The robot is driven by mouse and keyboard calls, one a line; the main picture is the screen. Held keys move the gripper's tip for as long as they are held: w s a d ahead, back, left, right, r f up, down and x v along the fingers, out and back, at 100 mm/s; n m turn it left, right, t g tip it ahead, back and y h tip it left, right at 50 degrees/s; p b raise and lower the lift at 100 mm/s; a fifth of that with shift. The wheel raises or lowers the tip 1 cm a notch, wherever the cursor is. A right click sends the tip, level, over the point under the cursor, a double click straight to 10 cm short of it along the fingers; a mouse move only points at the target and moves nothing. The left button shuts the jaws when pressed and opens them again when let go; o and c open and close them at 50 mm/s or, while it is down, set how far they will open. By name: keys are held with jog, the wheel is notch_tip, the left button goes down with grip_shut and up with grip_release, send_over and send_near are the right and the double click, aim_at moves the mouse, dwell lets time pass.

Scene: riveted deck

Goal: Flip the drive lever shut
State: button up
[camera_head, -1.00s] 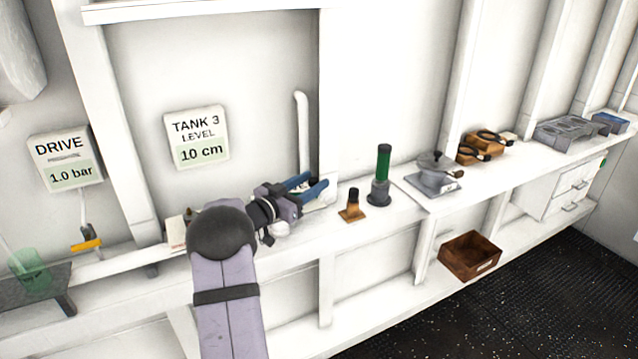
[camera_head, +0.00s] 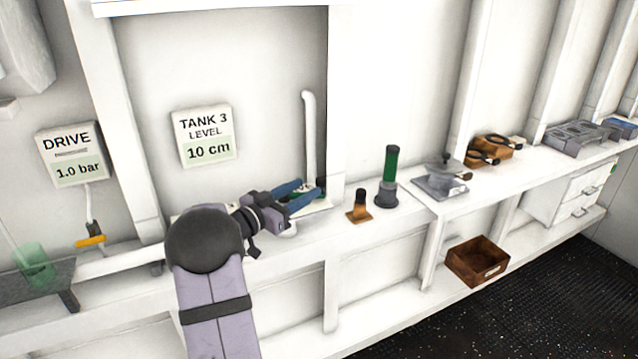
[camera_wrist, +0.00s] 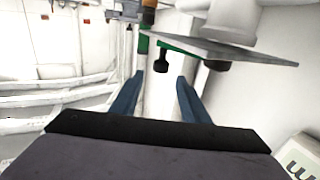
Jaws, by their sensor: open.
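An orange-handled lever (camera_head: 90,241) sits below the DRIVE gauge (camera_head: 70,155) at the left, joined to it by a pale line. It lies roughly level in the picture. In the wrist view this black knob (camera_wrist: 162,62) appears between and beyond the fingers (camera_wrist: 158,97), with no clear contact.
The white pipe (camera_head: 309,130) rises behind my gripper. An orange-brown stand (camera_head: 359,209) and a green-topped cylinder (camera_head: 389,170) stand to the right. A translucent green cup (camera_head: 34,268) is at far left. A brown bin (camera_head: 478,262) is on the lower shelf.

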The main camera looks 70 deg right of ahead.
aim_at(317, 182)
jog(key=shift+p+x, duration=1.6)
jog(key=shift+x, duration=2.15)
jog(key=shift+c, duration=0.7)
grip_shut()
